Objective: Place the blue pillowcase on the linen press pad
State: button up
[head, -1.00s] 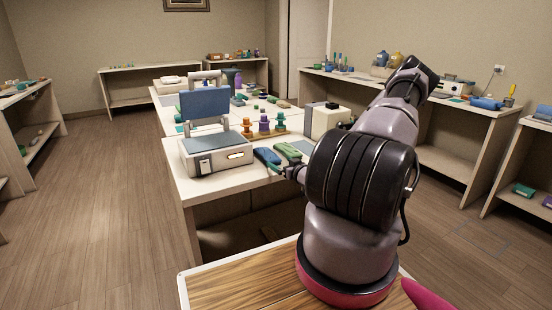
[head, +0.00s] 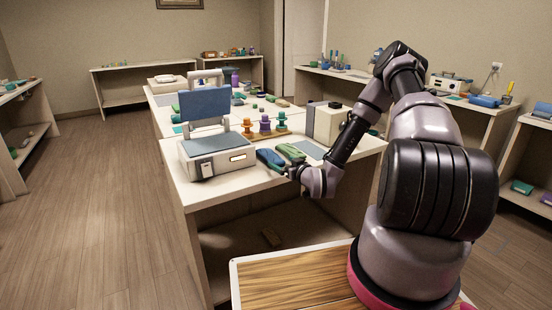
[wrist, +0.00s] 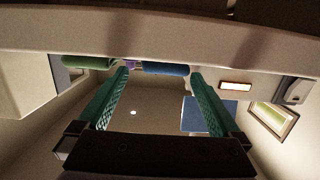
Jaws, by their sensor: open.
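The blue pillowcase (head: 271,159) lies as a rolled bundle near the front edge of the white table. It also shows in the wrist view (wrist: 166,69), beyond and between the fingertips. The linen press (head: 222,158) stands left of it with its blue lid raised. Its grey-blue pad (head: 210,143) is bare. My gripper (wrist: 160,74) is open and empty, at the table's front edge close to the blue and green bundles. In the head view its fingers are small and partly hidden by my wrist, so I cannot tell whether they touch the pillowcase.
A green bundle (head: 291,152) lies just right of the blue one. A grey-blue flat mat (head: 308,150) and a white boxy device (head: 327,121) are further right. A wooden rack with coloured knobs (head: 265,130) stands behind. The tabletop edge (wrist: 150,38) spans the wrist view.

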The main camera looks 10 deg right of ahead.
aim_at(272, 156)
jog(key=x, duration=0.3)
jog(key=shift+d, duration=0.1)
jog(key=x, duration=0.5)
jog(key=shift+a, duration=0.35)
jog(key=shift+r, duration=0.15)
jog(key=c, duration=1.5)
